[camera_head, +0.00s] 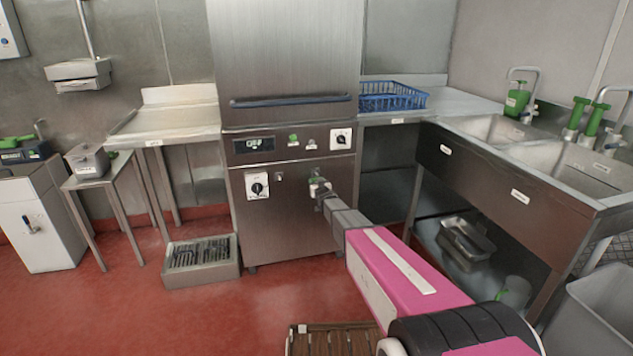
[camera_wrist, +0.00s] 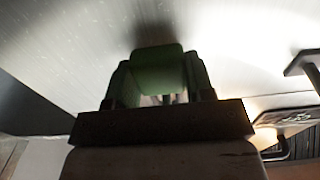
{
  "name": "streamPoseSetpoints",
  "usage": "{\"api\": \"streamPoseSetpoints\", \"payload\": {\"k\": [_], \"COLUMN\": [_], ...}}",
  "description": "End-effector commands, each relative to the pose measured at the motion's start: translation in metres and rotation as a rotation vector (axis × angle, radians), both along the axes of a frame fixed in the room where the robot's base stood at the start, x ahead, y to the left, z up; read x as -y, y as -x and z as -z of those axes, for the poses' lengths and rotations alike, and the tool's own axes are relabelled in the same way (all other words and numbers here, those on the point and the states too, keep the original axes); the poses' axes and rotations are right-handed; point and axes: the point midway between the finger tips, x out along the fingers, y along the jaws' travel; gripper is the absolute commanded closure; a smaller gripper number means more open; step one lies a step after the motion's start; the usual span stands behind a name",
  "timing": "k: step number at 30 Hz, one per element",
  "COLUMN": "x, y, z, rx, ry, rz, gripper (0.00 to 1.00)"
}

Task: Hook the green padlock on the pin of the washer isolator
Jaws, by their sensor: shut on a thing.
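My gripper (camera_head: 321,193) is shut on the green padlock (camera_wrist: 158,72), close to the front panel of the steel washer (camera_head: 285,225). The padlock fills the space between both fingers in the wrist view; its shackle is mostly hidden. In the head view only a small green and pale part of the padlock (camera_head: 315,182) shows at the fingertips. A white isolator plate with a black rotary knob (camera_head: 257,186) is on the panel left of my gripper. A small fitting (camera_head: 279,177) sits between them; I cannot tell if it is the pin.
A floor grate box (camera_head: 201,262) stands at lower left. A sink unit (camera_head: 510,190) stands on the right. A blue rack (camera_head: 390,97) is on the counter.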

Motion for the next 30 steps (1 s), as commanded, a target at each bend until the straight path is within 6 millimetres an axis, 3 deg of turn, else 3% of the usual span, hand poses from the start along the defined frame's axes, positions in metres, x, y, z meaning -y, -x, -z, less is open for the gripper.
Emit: {"api": "streamPoseSetpoints", "payload": {"k": [14, 30], "x": [0.001, 0.007], "y": [0.005, 0.031], "z": [-0.007, -0.007], "rx": [0.000, -0.001], "ry": [0.000, 0.000], "rz": [0.000, 0.000], "gripper": [0.76, 0.76]}}
